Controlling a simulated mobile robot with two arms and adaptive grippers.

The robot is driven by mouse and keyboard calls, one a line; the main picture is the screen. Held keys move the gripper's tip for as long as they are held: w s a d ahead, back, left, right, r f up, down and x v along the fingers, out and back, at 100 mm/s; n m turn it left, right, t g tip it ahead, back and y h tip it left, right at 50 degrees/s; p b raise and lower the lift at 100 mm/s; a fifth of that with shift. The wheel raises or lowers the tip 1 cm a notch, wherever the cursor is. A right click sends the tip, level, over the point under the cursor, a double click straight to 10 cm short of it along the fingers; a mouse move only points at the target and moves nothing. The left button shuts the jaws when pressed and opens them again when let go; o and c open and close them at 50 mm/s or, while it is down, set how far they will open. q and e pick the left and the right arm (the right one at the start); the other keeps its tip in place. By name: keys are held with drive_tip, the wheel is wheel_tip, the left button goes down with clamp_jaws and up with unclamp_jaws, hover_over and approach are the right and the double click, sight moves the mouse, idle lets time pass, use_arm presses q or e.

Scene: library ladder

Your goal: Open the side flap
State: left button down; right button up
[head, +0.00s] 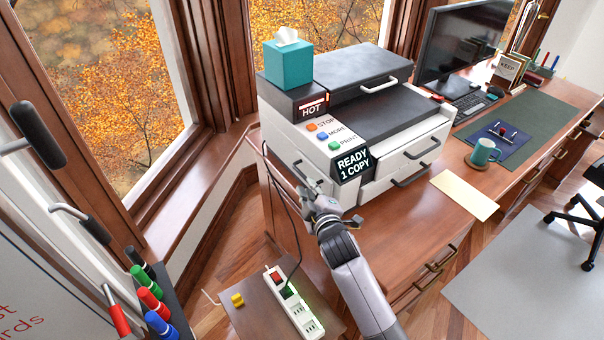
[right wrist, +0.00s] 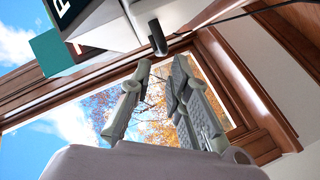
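The printer (head: 384,160) stands on the wooden desk. Its white left side (head: 283,128) faces the window, and a dark handle (head: 298,168) is on that side, low down. The side flap's outline is hard to make out; I see no panel swung out. My right gripper (head: 312,190) is beside the printer's lower front left corner, close to the handle. In the right wrist view its two fingers (right wrist: 161,64) are apart and empty, with the dark handle (right wrist: 157,37) just beyond their tips. My left gripper is not in view.
A teal tissue box (head: 288,63) stands on the printer. A dark cord runs down the printer's left side to a power strip (head: 295,301) on a low wooden surface. Several markers (head: 150,304) stand at the lower left. A yellowish sheet (head: 464,195) lies right of the printer.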

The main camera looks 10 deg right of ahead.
sight(304, 178)
drive_tip(key=x, duration=0.7)
drive_tip(key=shift+w+f, duration=0.2)
drive_tip(key=shift+w, duration=0.2)
drive_tip(key=shift+c, duration=0.2)
clamp_jaws()
drive_tip(key=shift+d, duration=0.1)
